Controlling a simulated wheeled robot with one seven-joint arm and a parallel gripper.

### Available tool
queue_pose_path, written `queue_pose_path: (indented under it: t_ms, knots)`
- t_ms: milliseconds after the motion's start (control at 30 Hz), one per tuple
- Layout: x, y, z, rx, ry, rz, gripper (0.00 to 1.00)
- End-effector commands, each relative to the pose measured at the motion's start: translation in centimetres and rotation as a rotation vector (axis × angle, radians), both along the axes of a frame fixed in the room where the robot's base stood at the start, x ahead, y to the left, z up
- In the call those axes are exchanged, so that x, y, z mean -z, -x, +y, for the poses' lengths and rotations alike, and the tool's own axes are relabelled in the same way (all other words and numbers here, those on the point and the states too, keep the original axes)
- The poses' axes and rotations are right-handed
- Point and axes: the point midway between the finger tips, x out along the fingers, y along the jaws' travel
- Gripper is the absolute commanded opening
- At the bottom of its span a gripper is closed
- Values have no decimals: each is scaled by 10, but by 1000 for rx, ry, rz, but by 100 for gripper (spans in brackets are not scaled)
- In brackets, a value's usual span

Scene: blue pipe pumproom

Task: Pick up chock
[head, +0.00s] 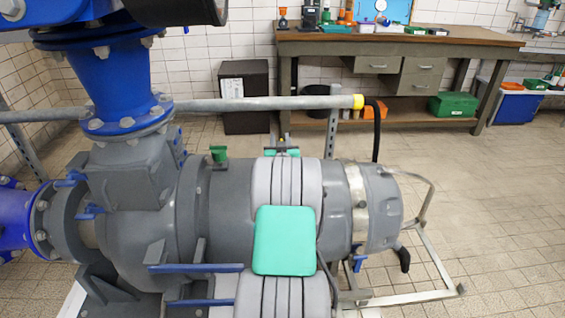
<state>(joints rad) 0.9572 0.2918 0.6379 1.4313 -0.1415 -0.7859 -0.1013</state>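I cannot pick out a chock with certainty in the head view. A small green piece (219,155) sits on top of the grey pump (220,215), too small to identify. Small items are crowded on the workbench (420,40) at the back, including an orange one (376,28), and their shapes are unclear.
A grey rail (240,104) with a yellow end runs behind the pump. Blue pipework (120,75) rises at left. A dark cabinet (245,97) stands by the wall. A green box (453,105) is on the bench's lower shelf. The tiled floor (500,200) at right is clear.

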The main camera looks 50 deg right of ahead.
Motion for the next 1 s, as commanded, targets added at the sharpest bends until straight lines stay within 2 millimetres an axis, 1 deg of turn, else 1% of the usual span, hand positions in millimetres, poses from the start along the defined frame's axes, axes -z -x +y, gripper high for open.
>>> queue_pose_path:
  t_ms: [200,633,1000]
  knots:
    - [-1,0,-2,2,-1,1,34]
    - [0,1,-2,2,-1,0,0]
    - [0,1,-2,2,-1,0,0]
